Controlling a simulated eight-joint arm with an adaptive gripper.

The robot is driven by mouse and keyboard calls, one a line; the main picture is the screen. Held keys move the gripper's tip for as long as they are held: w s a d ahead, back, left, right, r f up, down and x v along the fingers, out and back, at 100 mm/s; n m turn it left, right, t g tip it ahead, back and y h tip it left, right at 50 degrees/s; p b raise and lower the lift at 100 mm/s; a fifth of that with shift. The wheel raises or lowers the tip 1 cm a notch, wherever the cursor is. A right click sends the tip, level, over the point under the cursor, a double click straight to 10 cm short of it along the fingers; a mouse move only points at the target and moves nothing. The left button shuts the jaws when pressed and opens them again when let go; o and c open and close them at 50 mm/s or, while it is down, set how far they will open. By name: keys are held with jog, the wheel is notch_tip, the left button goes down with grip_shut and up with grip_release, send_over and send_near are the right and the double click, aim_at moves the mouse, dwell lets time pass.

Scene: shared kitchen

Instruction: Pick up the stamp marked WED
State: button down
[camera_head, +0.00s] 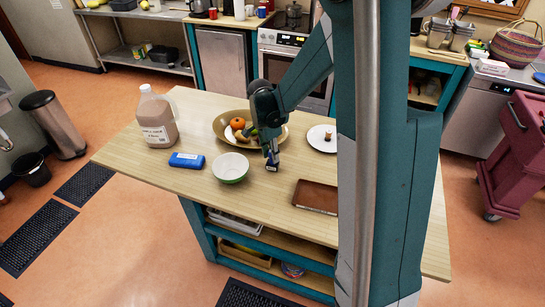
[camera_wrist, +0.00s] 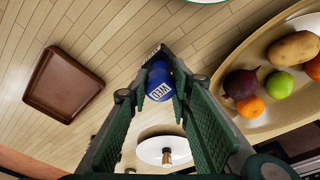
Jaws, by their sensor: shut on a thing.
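The stamp marked WED (camera_wrist: 160,86) has a blue round handle with a white label on its top and a dark base with another label. It also shows in the head view (camera_head: 272,166), at the middle of the wooden table (camera_head: 170,185). My gripper (camera_wrist: 153,82) points down and is shut on the stamp, with a green ribbed finger on each side. In the head view my gripper (camera_head: 271,152) is directly above the stamp's base. I cannot tell whether the base touches the table.
A green-white bowl (camera_head: 231,168) stands just left of the stamp, and a tan fruit dish (camera_head: 222,124) behind it. A brown tray (camera_head: 316,196) lies at the front right, a white plate (camera_head: 317,142) at the back right. A blue case (camera_head: 187,160) and a jug (camera_head: 157,118) stand left.

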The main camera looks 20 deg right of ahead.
jog(key=shift+r, duration=4.55)
